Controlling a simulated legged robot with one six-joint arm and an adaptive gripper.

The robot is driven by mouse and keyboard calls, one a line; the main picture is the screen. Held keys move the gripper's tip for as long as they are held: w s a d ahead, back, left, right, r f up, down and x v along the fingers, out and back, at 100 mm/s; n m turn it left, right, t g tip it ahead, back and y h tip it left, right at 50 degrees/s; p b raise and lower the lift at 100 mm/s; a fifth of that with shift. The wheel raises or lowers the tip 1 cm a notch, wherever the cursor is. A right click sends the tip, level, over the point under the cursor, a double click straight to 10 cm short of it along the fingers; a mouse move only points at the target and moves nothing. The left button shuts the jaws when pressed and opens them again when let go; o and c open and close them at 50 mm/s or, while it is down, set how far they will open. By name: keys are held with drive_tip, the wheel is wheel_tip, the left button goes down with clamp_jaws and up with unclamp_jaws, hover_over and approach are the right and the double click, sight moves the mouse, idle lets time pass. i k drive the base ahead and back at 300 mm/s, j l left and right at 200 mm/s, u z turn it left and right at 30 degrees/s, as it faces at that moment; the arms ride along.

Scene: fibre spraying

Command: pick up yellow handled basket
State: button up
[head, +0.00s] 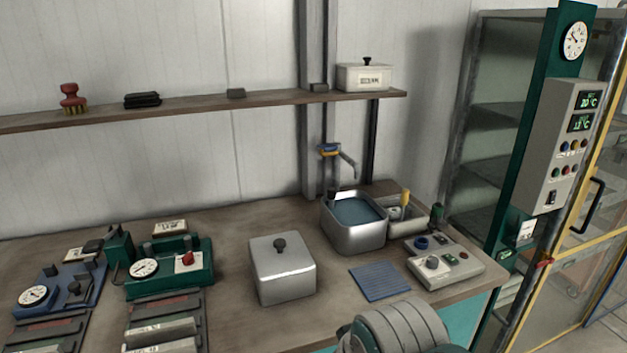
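A small item with an upright yellow handle (405,198) stands in the shallow metal tray (420,229) to the right of the water-filled sink. Only its handle and a small pale part at its base show. I cannot make out a basket shape for certain, as the tray wall hides its lower part. A rounded grey ribbed part at the bottom edge appears to be a link of my arm. My gripper is not in view, so its hold on anything cannot be seen.
A metal water basin (356,238) stands left of the tray under a tap (338,158). A control box (445,262) and blue ribbed mat (380,281) lie in front. A lidded metal box (282,270) stands to the left. A shelf (215,104) runs above.

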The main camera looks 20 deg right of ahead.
sight(404, 202)
drive_tip(key=l, duration=0.75)
drive_tip(key=k+l+u, duration=0.15)
drive_tip(key=l, duration=1.3)
drive_tip(key=i+l+u, duration=0.1)
drive_tip(key=l, duration=0.25)
drive_tip(key=i+l+u, duration=0.1)
drive_tip(key=i+l, duration=0.4)
